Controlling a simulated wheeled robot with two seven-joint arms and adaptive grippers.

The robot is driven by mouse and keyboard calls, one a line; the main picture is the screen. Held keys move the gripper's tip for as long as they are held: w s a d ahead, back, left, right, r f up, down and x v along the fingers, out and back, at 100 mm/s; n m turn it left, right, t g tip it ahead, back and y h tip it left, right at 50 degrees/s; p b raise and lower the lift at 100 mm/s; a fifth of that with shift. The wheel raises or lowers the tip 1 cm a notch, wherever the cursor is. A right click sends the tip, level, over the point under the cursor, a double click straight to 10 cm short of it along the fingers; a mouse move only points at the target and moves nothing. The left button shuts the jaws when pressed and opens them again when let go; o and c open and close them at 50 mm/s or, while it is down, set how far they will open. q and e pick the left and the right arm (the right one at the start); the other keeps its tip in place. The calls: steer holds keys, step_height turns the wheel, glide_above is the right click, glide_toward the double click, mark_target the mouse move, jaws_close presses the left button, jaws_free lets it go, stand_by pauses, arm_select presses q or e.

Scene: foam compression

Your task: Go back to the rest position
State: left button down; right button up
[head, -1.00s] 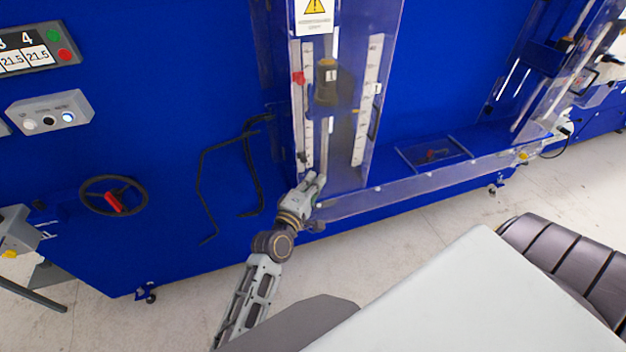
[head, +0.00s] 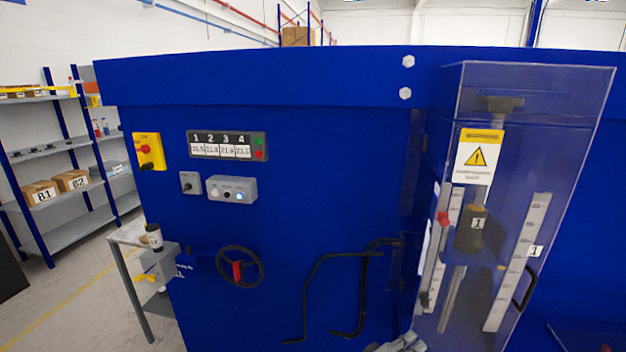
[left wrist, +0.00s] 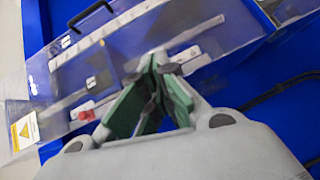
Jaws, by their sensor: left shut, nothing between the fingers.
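My left gripper (head: 402,343) shows only in part at the bottom edge of the head view, in front of the foot of the clear guard. In the left wrist view its green-padded fingers (left wrist: 158,62) meet at the tips and hold nothing. The blue compression machine (head: 330,150) fills the middle of the head view. My right gripper is not in view.
The machine's front carries a counter panel (head: 228,145), a yellow switch box (head: 149,151), a grey button box (head: 232,190) and a handwheel (head: 240,267). Black bent bars (head: 312,285) stick out beside the guard. Shelves (head: 60,150) and a small side table (head: 130,240) stand at left.

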arm_select(q)
steer(key=s+a+f+m+g+y, duration=0.1)
steer(key=s+a+f+m+y, duration=0.3)
steer(key=a, duration=0.8)
steer(key=a+f+g+y, duration=0.1)
steer(key=a+f+y, duration=0.3)
steer(key=a, duration=0.7)
steer(key=s+a+f+m+g+y, duration=0.15)
steer(key=s+a, duration=0.25)
steer(key=a, duration=0.4)
steer(key=s+a+m+g+y, duration=0.15)
steer(key=s+a, duration=0.25)
steer(key=a, duration=0.4)
steer(key=s+a+f+g+y, duration=0.1)
steer(key=s+a+y, duration=0.1)
steer(key=s+a, duration=0.4)
step_height(320, 180, down, 33)
steer(key=s+a+g, duration=0.1)
steer(key=s+a, duration=0.1)
steer(key=s+a+f, duration=0.1)
steer(key=s+f, duration=0.9)
steer(key=s+a+f+g, duration=0.1)
steer(key=s+a+f, duration=0.1)
steer(key=s+f, duration=0.7)
steer(key=s, duration=0.2)
steer(key=shift+s+a+f+y, duration=0.25)
steer(key=shift+s+f+y, duration=0.05)
steer(key=shift+f, duration=0.1)
